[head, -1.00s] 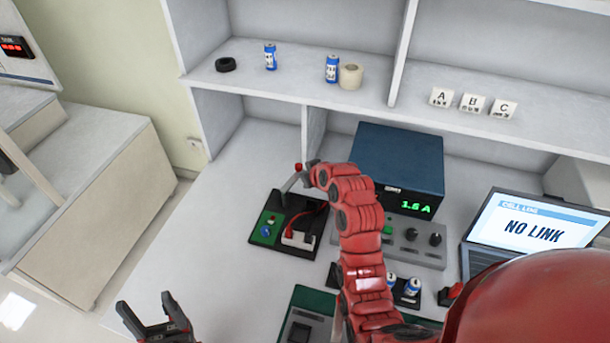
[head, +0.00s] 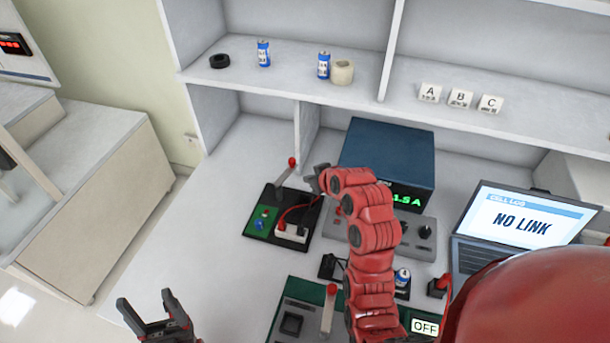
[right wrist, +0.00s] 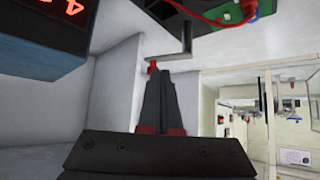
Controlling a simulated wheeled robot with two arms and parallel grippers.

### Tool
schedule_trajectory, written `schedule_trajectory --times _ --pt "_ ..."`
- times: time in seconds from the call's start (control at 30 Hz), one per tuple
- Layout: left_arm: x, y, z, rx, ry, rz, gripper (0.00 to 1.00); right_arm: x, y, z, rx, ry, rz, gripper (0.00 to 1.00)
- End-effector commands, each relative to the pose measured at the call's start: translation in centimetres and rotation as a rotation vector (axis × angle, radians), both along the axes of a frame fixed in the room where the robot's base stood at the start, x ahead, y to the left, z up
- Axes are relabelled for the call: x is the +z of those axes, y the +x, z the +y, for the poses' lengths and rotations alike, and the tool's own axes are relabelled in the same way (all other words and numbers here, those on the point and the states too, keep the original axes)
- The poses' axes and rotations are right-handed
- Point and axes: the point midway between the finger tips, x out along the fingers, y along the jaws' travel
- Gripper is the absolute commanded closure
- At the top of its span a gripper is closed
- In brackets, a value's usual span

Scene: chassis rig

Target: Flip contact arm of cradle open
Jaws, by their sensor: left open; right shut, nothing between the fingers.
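The cradle (head: 297,249) is a black board with a green panel, a white block and a red wire. Its grey contact arm (head: 285,178) rises from the back edge and leans up and back, with a red knob (head: 292,161) on top. In the right wrist view the grey arm (right wrist: 187,38) hangs from the board with the knob (right wrist: 152,66) just beyond my fingertips. My right gripper (head: 319,175) is shut and empty, right of the knob and apart from it in the head view. My left gripper (head: 143,306) is open and empty at the lower left.
A blue-topped meter (head: 390,155) stands behind my right arm, with a grey control panel (head: 415,235) before it. A green device (head: 290,290) with another red-knobbed lever is at the front. A laptop (head: 520,225) is at right. The bench left of the cradle is clear.

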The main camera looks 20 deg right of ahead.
Motion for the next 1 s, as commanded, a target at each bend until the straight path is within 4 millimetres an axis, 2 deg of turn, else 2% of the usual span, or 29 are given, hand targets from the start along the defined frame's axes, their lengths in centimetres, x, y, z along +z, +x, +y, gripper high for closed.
schedule_trajectory --times 0.07,0.3,1.0 --pt "0.5 0.0 0.0 0.0 0.0 0.0 0.31 1.4 -1.0 -0.3 -0.002 0.0 -0.009 1.0" --pt "0.8 0.0 0.0 0.0 0.0 0.0 0.31 2.8 -2.7 -0.6 -0.001 0.0 -0.005 1.0" --pt "0.8 0.0 0.0 0.0 0.0 0.0 0.31 2.8 -2.9 -0.6 -0.001 0.0 -0.002 1.0"
